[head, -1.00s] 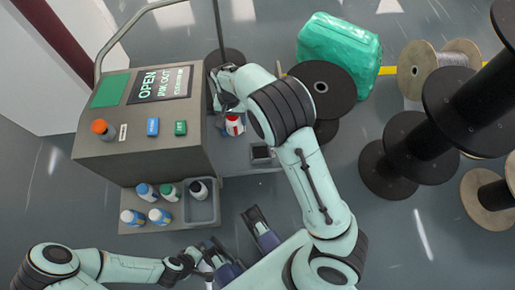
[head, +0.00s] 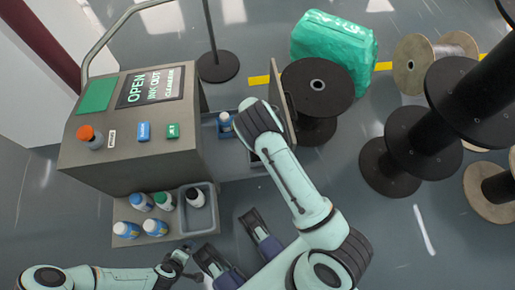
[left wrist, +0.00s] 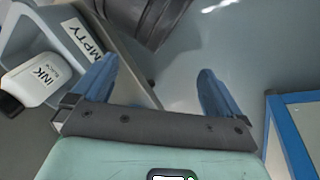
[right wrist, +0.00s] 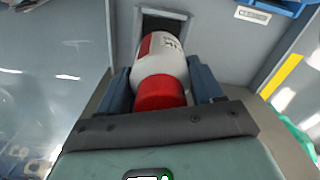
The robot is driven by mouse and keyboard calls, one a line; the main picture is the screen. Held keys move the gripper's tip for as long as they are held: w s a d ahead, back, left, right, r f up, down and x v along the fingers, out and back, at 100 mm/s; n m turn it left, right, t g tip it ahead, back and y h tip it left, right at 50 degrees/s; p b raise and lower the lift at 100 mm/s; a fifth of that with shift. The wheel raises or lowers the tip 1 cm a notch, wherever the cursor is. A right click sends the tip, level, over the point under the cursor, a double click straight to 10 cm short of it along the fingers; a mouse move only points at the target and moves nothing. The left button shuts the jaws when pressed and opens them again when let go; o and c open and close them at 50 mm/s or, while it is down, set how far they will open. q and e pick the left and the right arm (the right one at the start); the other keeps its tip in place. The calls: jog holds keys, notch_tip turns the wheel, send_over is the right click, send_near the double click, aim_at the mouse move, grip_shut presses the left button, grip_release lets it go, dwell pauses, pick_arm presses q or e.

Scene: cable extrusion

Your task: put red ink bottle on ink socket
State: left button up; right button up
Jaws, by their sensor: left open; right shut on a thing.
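The red ink bottle (right wrist: 160,65) is white with a red band and red cap, seen in the right wrist view. My right gripper (right wrist: 164,78) is shut on it near the cap. The bottle's far end is at the dark square opening of the ink socket (right wrist: 165,16); how deep it sits I cannot tell.
Several ink bottles stand at the front tray (head: 213,210), one black-capped in its "EMPTY" compartment. Black spools (head: 318,85) and a green wrapped bundle (head: 335,48) lie to the right.

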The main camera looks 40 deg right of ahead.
notch_tip(320, 180, down, 3)
jog(key=shift+r, duration=0.2)
notch_tip(320, 180, down, 4)
jog(key=shift+f+b, duration=0.1)
jog(key=shift+b, duration=0.7)
pick_arm(q)
jog(key=shift+w+a+f, duration=0.35)
jog(key=shift+w+f, duration=0.05)
jog(key=shift+f, duration=0.15)
jog(key=shift+w+a+f, duration=0.3)
jog(key=shift+w+f, duration=0.05)
jog(key=shift+f, duration=0.15)
jog(key=shift+s+f, duration=0.1)
jog(key=shift+f, duration=0.05)
pick_arm(e)
jog(key=o, duration=1.2)
pick_arm(q)
jog(key=shift+s+f, duration=0.1)
jog(key=shift+s, duration=0.05)
